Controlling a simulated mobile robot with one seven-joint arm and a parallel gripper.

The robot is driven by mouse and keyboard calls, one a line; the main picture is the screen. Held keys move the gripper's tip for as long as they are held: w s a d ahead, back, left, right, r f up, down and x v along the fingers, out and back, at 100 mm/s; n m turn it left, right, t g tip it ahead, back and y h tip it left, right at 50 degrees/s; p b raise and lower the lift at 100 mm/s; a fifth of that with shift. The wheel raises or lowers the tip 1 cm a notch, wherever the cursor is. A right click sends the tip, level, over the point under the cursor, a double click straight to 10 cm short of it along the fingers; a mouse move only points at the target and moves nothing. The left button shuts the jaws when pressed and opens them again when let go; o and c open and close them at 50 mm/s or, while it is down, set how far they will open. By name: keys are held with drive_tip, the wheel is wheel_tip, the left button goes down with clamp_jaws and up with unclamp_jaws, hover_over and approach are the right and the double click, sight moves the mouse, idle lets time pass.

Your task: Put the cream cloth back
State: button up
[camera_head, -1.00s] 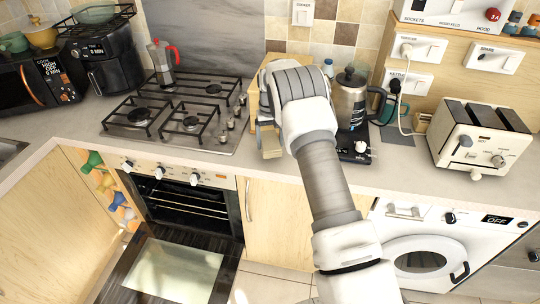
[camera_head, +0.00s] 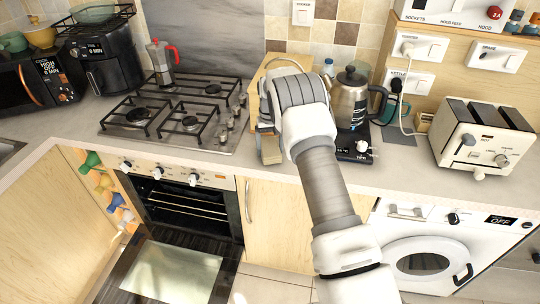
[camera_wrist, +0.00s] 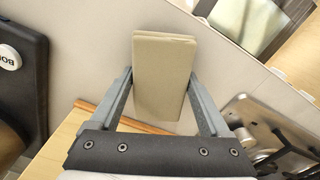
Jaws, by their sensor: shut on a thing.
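The cream cloth (camera_wrist: 162,75) is a folded, flat beige block between my two fingers in the wrist view. My gripper (camera_wrist: 160,90) is shut on it, with one finger along each side. In the head view the cloth (camera_head: 270,149) shows as a small tan block at the counter's front edge, left of my forearm. My wrist hides most of the gripper there. The cloth appears to be above the counter; its exact height is hard to tell.
A pale wooden piece (camera_head: 272,68) stands behind my wrist. The hob (camera_head: 175,115) is to the left, with the oven door (camera_head: 170,272) open below. The kettle (camera_head: 352,97) stands close on the right, and the toaster (camera_head: 483,137) is farther right.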

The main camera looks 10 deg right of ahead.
drive_tip(key=shift+f+b, duration=0.35)
drive_tip(key=shift+f, duration=0.05)
drive_tip(key=o, duration=1.2)
drive_tip(key=shift+r, duration=0.1)
wheel_tip(320, 180, up, 17)
drive_tip(key=shift+r, duration=0.2)
